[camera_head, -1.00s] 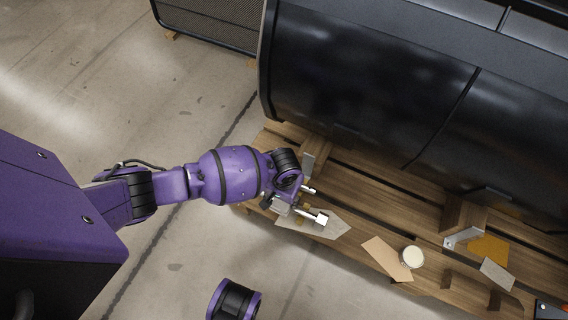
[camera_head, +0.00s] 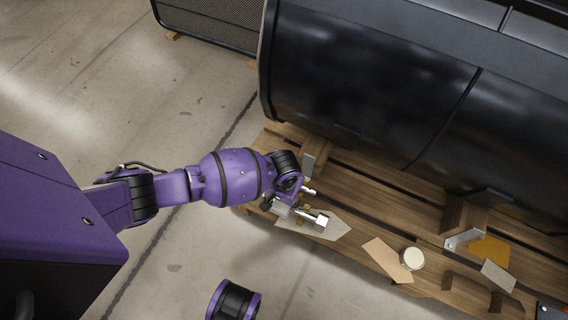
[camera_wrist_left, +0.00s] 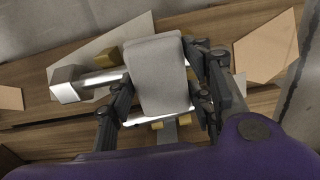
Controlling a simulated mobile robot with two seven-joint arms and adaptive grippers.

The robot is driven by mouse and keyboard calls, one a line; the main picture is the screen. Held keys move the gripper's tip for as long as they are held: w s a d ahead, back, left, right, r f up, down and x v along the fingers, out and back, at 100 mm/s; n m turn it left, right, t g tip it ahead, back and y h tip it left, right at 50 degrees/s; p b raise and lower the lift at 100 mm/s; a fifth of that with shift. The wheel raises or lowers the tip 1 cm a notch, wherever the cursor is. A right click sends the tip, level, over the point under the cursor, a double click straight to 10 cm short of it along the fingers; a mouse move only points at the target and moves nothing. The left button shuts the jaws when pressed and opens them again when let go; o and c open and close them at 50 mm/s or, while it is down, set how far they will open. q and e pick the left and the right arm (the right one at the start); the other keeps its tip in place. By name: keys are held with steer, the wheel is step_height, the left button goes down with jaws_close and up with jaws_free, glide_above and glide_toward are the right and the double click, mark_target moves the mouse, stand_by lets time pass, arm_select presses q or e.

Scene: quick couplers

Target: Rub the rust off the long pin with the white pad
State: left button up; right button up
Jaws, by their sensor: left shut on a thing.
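My left gripper (camera_head: 298,202) is over the left end of the wooden pallet, shut on the white pad (camera_wrist_left: 158,75), which looks pale grey between its fingers in the left wrist view. A shiny pin with a square head (camera_wrist_left: 70,85) passes under the pad, its middle hidden. A second bright rod (camera_wrist_left: 150,117) runs along the pad's lower edge. I cannot tell which is the long pin, and no rust shows plainly. In the head view, the square-headed pin (camera_head: 320,221) sticks out right of the gripper. Brass-coloured blocks (camera_wrist_left: 108,56) sit beside the pins.
The pallet (camera_head: 370,195) also holds a tan sheet (camera_head: 383,262), a round white-topped tin (camera_head: 412,258), an orange sheet (camera_head: 490,248) and a grey piece (camera_head: 497,276). A pale plate (camera_head: 335,228) lies under the pins. A large black machine (camera_head: 370,80) stands behind.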

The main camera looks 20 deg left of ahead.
arm_select(q)
steer(key=shift+f, duration=0.4)
arm_select(e)
steer(key=shift+f, duration=0.15)
stand_by(0.6)
arm_select(q)
steer(key=shift+r, duration=0.1)
steer(key=shift+s+d, duration=0.15)
steer(key=shift+d, duration=1.1)
steer(key=shift+a, duration=1.2)
steer(key=shift+r, duration=0.1)
arm_select(e)
steer(key=shift+r, duration=0.25)
arm_select(q)
step_height(320, 180, up, 6)
steer(key=p, duration=0.5)
steer(key=shift+d, duration=0.1)
arm_select(e)
step_height(320, 180, up, 6)
steer(key=w, duration=0.1)
steer(key=shift+w+t, duration=0.25)
steer(key=shift+t, duration=0.05)
